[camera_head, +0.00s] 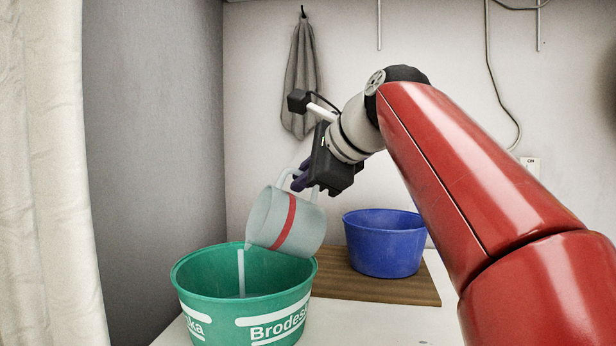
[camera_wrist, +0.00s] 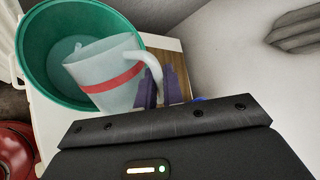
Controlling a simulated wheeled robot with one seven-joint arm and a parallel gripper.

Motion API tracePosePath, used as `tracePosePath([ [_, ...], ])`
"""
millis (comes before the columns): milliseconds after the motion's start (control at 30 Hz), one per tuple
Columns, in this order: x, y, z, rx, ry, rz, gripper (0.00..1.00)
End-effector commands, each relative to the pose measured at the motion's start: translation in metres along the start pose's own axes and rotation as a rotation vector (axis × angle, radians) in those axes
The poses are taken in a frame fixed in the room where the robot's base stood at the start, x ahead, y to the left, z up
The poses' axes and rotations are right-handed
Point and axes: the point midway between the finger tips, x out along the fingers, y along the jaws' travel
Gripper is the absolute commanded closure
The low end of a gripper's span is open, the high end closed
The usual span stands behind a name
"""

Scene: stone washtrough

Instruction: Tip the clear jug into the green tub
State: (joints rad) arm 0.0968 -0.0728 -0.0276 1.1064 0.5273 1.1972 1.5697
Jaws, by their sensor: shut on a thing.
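The clear jug (camera_head: 296,222), pale and see-through with a red band, is tilted over the right rim of the green tub (camera_head: 274,322). A thin pale stream (camera_head: 241,272) falls from its lip into the tub. My gripper (camera_head: 302,180) is shut on the jug's handle, above and to the right of the tub. In the wrist view the jug (camera_wrist: 98,66) lies tilted across the green tub (camera_wrist: 26,48), and the purple fingers (camera_wrist: 158,88) are at its handle. Pale liquid shows on the tub's floor in that view.
A blue tub (camera_head: 384,248) stands on a brown wooden board (camera_head: 372,287) right of the green tub. A grey cloth (camera_head: 300,82) hangs on the back wall. A pale curtain (camera_head: 45,180) is at the far left. The white surface in front of the board is clear.

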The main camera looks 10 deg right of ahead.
Motion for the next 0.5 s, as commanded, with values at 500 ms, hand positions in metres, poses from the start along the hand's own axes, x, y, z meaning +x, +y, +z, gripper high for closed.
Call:
tracePosePath([
  [500,0.0023,0.0042,0.0124,-0.100,0.066,-0.003,1.00],
])
